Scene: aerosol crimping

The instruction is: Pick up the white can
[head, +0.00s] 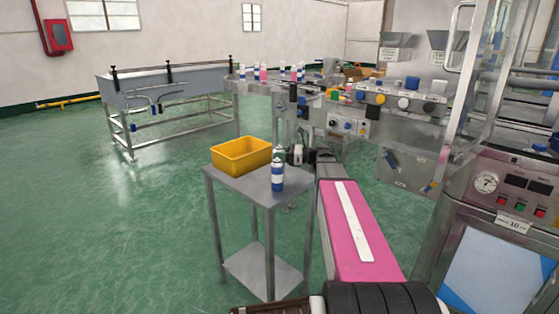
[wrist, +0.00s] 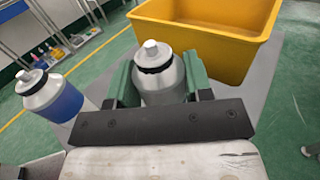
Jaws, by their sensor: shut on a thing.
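The white can (wrist: 158,86), with a grey-white body, a dark collar and a white nozzle, stands between the green fingers of my gripper (wrist: 162,78) in the wrist view. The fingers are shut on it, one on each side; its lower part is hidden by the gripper. In the head view the can (head: 279,153) shows only in part behind a blue-banded can, with my gripper (head: 288,155) reaching in from the right. I cannot tell whether its base touches the table.
The blue-banded can (head: 277,178) stands close by on the small metal table (head: 238,187); it also shows at left in the wrist view (wrist: 52,96). A yellow bin (head: 241,155) sits at the table's back left. Machinery stands at right.

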